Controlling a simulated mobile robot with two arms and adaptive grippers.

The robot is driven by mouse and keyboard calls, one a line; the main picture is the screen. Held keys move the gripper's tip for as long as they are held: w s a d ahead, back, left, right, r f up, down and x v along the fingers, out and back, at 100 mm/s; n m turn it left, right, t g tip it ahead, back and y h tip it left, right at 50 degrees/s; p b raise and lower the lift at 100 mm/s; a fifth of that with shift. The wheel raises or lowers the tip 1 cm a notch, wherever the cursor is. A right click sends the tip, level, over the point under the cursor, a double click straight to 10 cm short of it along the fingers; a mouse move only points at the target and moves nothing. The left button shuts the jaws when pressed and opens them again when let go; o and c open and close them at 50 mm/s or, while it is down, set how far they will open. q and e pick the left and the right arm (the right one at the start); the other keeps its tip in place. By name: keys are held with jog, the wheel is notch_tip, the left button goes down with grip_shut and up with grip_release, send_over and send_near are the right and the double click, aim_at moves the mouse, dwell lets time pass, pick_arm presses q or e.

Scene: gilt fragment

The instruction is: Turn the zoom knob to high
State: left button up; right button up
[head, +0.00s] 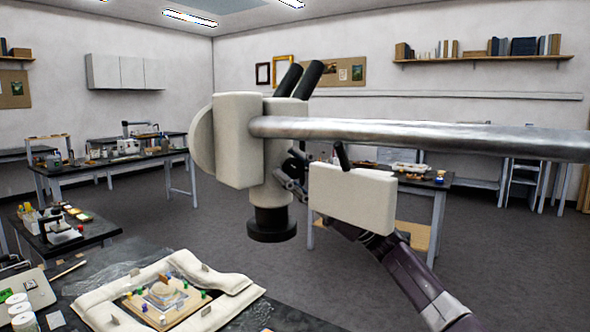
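A cream stereo microscope (237,140) with two black eyepieces (300,78) hangs from a thick metal boom. A small dark round part (297,161), which looks like the zoom knob, shows on the right side of its body, just below the boom. Its setting cannot be read. My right gripper (289,180) is at the microscope's right side, just below this knob. Its fingertips are small and partly hidden, so I cannot tell whether it touches the knob or is open or shut. My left gripper is not in view.
The metal boom (420,136) runs across to the right edge. A cream block (352,197) with a black lever hides part of my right arm. Below, a padded frame (190,300) surrounds a board with small coloured pieces on the dark table. Side benches stand behind.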

jog(key=c, duration=0.3)
